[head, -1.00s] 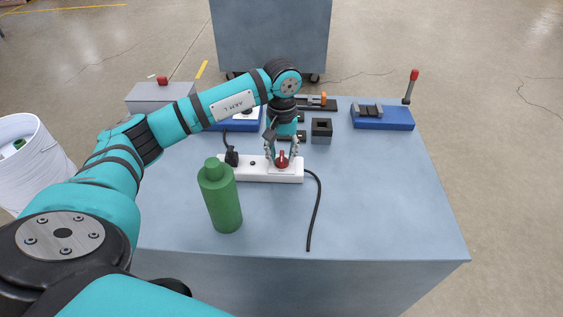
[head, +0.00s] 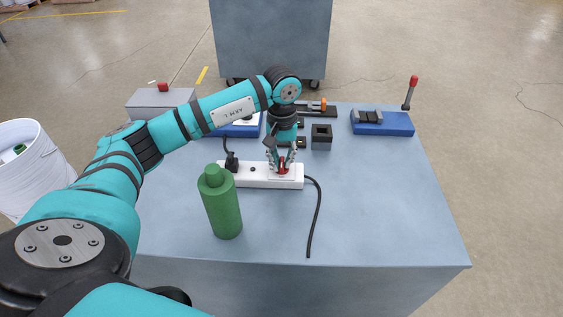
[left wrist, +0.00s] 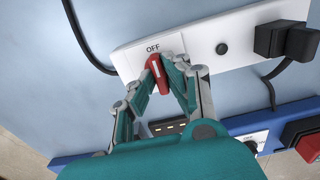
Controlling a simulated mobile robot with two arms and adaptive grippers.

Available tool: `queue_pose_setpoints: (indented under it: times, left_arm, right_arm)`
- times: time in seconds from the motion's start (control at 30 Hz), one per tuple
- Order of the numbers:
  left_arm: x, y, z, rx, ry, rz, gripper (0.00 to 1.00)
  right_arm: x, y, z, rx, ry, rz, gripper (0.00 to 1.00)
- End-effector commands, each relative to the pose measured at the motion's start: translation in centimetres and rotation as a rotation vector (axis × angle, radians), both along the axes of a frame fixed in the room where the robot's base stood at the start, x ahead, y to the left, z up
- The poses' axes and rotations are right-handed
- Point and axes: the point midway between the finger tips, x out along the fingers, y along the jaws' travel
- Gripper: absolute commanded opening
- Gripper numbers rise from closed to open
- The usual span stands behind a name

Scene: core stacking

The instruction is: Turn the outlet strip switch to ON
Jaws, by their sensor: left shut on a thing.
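The white outlet strip (head: 258,182) lies on the grey-blue table. It also shows in the left wrist view (left wrist: 233,38). Its red switch (left wrist: 157,72) sits on a raised plate at the strip's right end, with the word OFF printed beside it. The switch's white line points roughly toward OFF. My left gripper (head: 281,168) is over this end, fingers pointing down. In the left wrist view its fingers (left wrist: 164,70) are shut on the red switch from both sides. The ON label is not visible. My right gripper is not in view.
A green bottle (head: 222,205) stands just in front of the strip. A black plug (head: 231,160) sits in the strip, and a black cord (head: 315,222) runs off its right end. Blue fixtures (head: 383,125) stand at the back. The table's right side is clear.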

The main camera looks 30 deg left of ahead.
Motion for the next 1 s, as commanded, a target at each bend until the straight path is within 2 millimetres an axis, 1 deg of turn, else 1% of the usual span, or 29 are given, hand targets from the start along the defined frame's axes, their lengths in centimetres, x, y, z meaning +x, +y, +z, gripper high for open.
queue_pose_setpoints:
  times: [0.57,0.67,0.83,1.0]
  left_arm:
    - [0.0,0.0,-0.1,0.001,0.001,-0.004,0.00]
    - [0.0,0.0,-0.2,0.001,0.000,-0.041,0.00]
    - [0.0,0.0,-0.3,0.001,-0.001,-0.162,0.00]
    - [0.0,0.0,-0.1,0.000,0.000,-0.240,0.00]
  right_arm:
    - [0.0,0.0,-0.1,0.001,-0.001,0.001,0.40]
    - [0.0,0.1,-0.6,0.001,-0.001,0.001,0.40]
    - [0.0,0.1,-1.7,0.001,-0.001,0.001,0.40]
    - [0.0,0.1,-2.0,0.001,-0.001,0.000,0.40]
